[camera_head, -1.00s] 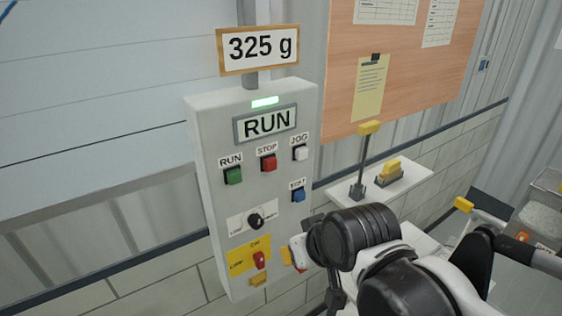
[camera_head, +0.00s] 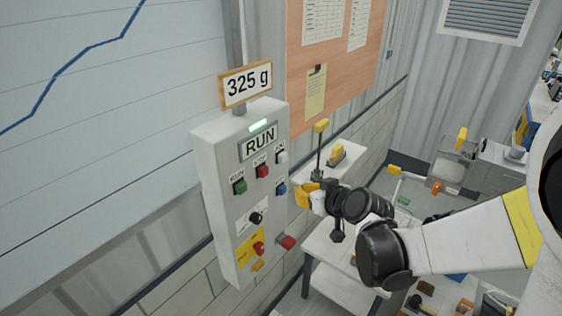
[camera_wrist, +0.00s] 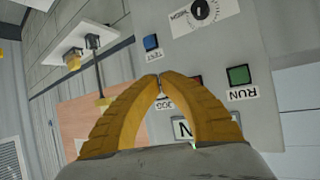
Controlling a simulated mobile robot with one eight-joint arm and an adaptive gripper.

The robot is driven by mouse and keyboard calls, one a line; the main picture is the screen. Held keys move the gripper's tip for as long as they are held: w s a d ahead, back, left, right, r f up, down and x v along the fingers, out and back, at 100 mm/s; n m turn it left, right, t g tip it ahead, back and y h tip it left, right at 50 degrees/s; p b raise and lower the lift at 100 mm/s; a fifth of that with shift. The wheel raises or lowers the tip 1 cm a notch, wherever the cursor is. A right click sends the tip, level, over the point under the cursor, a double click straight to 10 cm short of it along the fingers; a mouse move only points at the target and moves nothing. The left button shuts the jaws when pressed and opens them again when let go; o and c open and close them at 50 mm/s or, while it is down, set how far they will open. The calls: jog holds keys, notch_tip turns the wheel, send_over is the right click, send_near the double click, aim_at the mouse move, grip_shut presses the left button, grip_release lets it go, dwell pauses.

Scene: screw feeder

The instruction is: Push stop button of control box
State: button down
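The control box (camera_head: 215,200) is a pale grey panel on the wall with a lit green lamp and a RUN display (camera_head: 260,143). Its red stop button (camera_head: 262,171) sits between the green run button (camera_head: 240,187) and the white jog button (camera_head: 282,157). My gripper (camera_head: 299,195) is just right of the panel, near the blue test button (camera_head: 281,188). In the wrist view its yellow fingertips (camera_wrist: 160,77) meet with nothing between them. The stop button (camera_wrist: 197,79) shows there only as a red sliver beside the right finger, mostly hidden.
A black selector knob (camera_head: 256,218) and a red switch (camera_head: 258,248) on a yellow plate are lower on the panel. A red block (camera_head: 288,242) is at its lower right.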

aim_at(263, 172)
jog(key=shift+w, duration=0.15)
jog(key=shift+a, duration=0.1)
jog(key=w+a, duration=0.5)
jog(key=a, duration=0.1)
jog(key=shift+w+a, duration=0.2)
jog(key=shift+a, duration=0.2)
jog(key=shift+a, duration=0.1)
dwell(1.4)
jog(key=shift+w+a, duration=0.2)
jog(key=shift+w, duration=0.05)
jog(key=shift+w+a+b, duration=0.35)
jog(key=shift+a, duration=0.1)
dwell(0.9)
dwell(0.5)
jog(key=shift+s+d, duration=0.65)
jog(key=shift+d, duration=0.15)
